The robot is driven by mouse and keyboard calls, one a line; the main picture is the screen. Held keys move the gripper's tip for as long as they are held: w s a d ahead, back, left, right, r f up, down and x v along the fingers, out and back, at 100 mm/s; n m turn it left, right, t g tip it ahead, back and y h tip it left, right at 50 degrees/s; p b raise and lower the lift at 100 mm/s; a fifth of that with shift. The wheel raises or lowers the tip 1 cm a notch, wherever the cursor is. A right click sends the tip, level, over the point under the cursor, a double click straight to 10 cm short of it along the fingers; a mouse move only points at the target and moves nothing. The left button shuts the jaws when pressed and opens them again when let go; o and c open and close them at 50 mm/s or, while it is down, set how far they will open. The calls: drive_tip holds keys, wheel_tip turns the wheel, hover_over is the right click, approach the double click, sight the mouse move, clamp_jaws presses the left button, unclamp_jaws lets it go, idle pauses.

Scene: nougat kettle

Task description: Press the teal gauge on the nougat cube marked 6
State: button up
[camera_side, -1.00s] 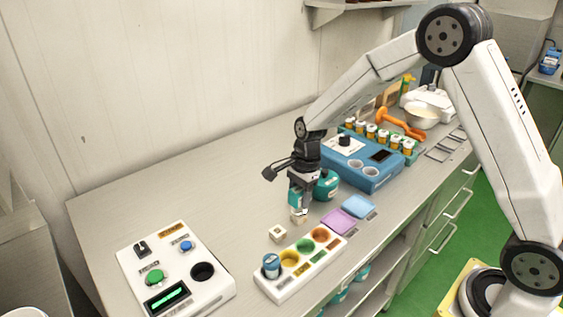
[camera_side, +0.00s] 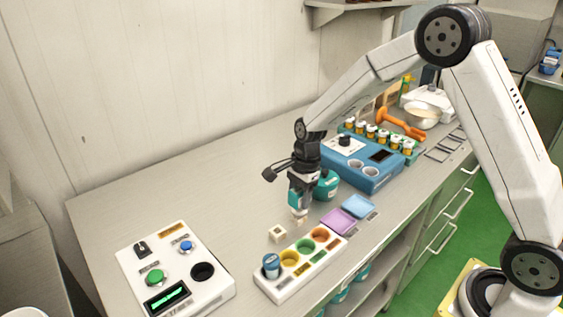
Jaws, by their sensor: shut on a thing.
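My gripper (camera_side: 300,208) points down over the work surface and is shut on the teal gauge (camera_side: 294,199), which is partly hidden by the fingers. A cream nougat cube (camera_side: 302,221) stands directly below the fingertips and is mostly covered by them. I cannot tell whether the gauge touches it. A second nougat cube (camera_side: 278,234) stands to the left and nearer, with a dark mark on top. The marks are too small to read as numbers.
A white rack (camera_side: 277,293) with coloured wells and a blue cup stands in front. A control box (camera_side: 142,285) is at left. A teal jar (camera_side: 327,187), purple tray (camera_side: 338,221) and blue machine (camera_side: 373,181) are close on the right. The table behind left is clear.

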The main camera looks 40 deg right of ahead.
drive_tip(key=shift+f, duration=0.45)
idle(1.1)
drive_tip(key=shift+r, duration=0.15)
drive_tip(key=shift+r, duration=2.9)
